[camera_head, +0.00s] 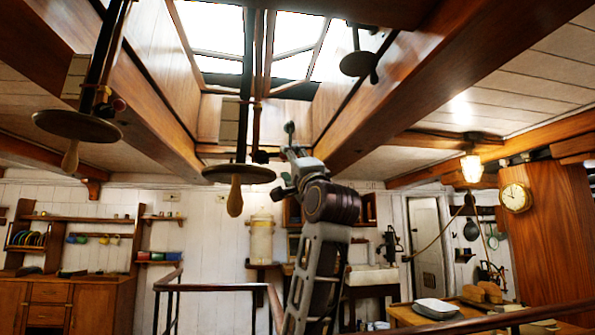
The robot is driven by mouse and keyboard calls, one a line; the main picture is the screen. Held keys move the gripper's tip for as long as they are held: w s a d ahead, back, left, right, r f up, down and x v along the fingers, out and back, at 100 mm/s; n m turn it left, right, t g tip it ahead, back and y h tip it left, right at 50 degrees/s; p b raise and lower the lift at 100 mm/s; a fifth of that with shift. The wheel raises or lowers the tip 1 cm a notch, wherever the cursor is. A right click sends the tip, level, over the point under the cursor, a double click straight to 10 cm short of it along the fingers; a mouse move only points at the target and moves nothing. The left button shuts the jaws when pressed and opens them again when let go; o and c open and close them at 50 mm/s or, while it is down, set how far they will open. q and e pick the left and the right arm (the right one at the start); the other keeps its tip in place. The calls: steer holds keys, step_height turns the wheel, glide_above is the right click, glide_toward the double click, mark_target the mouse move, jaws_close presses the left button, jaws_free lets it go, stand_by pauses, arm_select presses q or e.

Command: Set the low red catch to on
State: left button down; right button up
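My other gripper is out of view.
The hanging poles carry round plates (238,174) and wooden handles (235,197). Heavy ceiling beams (400,85) frame a bright skylight (300,35). A railing (215,287) crosses below. A table with a tray (437,308) stands lower right.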

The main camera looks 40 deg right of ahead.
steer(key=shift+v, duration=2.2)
